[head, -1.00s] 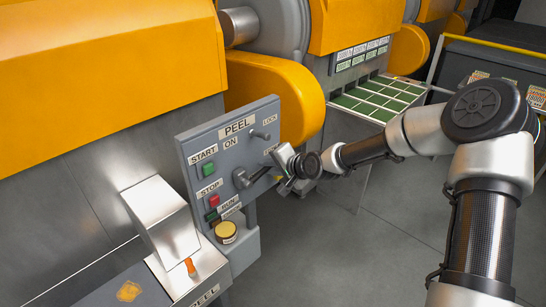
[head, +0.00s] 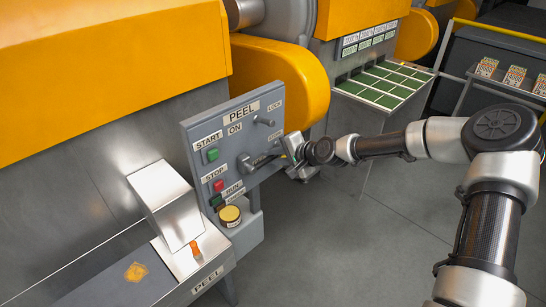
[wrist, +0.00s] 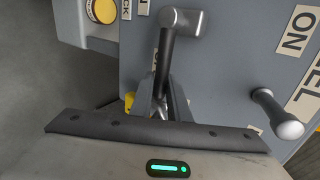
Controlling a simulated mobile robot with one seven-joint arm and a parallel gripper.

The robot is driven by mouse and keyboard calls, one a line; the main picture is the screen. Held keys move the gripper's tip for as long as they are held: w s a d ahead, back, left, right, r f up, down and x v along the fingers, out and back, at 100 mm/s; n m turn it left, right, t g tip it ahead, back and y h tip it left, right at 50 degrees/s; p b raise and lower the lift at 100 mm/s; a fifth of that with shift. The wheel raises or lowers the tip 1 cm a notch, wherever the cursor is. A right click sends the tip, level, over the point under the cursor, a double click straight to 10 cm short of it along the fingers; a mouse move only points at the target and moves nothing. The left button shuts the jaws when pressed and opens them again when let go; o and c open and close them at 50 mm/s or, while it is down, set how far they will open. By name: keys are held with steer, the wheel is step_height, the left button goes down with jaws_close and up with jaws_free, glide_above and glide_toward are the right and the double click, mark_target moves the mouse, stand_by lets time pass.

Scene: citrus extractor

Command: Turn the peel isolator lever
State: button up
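The peel isolator lever (head: 262,160) is a dark arm on the grey PEEL panel (head: 236,115). From its hub it points right and slightly up in the head view, towards the panel's right edge. My gripper (head: 294,150) is at the lever's outer end. In the wrist view the lever's metal hub (wrist: 181,20) is at the top, and its dark shaft runs down to my fingers (wrist: 166,103). The shaft's end is close to or between the fingers; the dark wrist housing hides much of them, so I cannot tell whether they grip it.
A peg (head: 264,121) sticks out near the LOCK label; it is large at the wrist view's right. Green START (head: 213,154) and red STOP (head: 218,185) buttons and a yellow-topped knob (head: 230,215) are on the left. Open floor (head: 340,235) lies right of the panel.

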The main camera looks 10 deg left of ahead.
steer(key=o, duration=0.4)
steer(key=shift+c, duration=0.2)
steer(key=v, duration=1.7)
steer(key=shift+s+r, duration=0.1)
steer(key=shift+s, duration=0.05)
